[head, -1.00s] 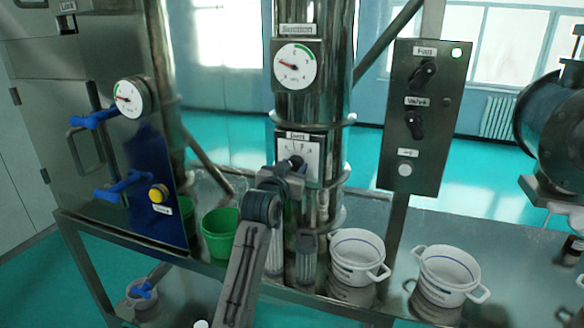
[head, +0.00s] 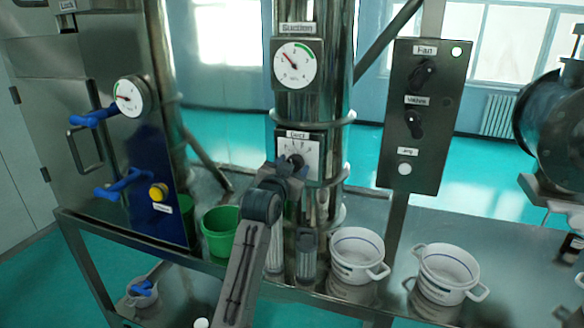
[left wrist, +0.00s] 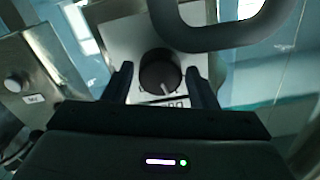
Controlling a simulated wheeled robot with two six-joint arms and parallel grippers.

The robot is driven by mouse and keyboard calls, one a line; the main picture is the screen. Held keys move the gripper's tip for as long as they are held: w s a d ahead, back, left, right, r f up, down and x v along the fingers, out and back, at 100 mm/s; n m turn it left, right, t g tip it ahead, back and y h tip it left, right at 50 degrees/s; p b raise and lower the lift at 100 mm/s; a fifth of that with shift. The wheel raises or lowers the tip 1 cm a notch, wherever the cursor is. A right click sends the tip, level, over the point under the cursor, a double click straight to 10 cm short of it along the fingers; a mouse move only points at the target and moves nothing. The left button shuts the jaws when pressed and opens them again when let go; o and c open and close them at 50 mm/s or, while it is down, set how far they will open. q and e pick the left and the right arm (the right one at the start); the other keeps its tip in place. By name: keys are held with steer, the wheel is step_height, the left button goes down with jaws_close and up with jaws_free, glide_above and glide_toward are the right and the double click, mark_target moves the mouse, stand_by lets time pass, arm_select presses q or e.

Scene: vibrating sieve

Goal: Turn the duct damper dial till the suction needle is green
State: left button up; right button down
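The duct damper dial is a dark round knob (head: 296,160) on a white plate (head: 312,153) on the steel column. In the left wrist view the knob (left wrist: 160,72) sits between the two fingers of my left gripper (left wrist: 161,80), with a narrow gap on each side. In the head view my left gripper (head: 287,176) is at the plate, its fingers partly hidden. The suction gauge (head: 295,65) is above on the same column. Its red needle points up and left, just left of the green arc at upper right. My right gripper is out of view.
A panel with fan and valve knobs (head: 425,118) stands to the right. A green bucket (head: 220,240) and white pots (head: 355,268) (head: 447,275) stand on the steel bench. Another gauge (head: 129,97) and blue handles (head: 95,117) are at left.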

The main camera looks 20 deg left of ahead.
arm_select(q)
steer(key=shift+o, duration=0.7)
steer(key=s+b, duration=0.4)
steer(key=s, duration=0.6)
steer(key=shift+s+a, duration=0.2)
steer(key=shift+s, duration=0.2)
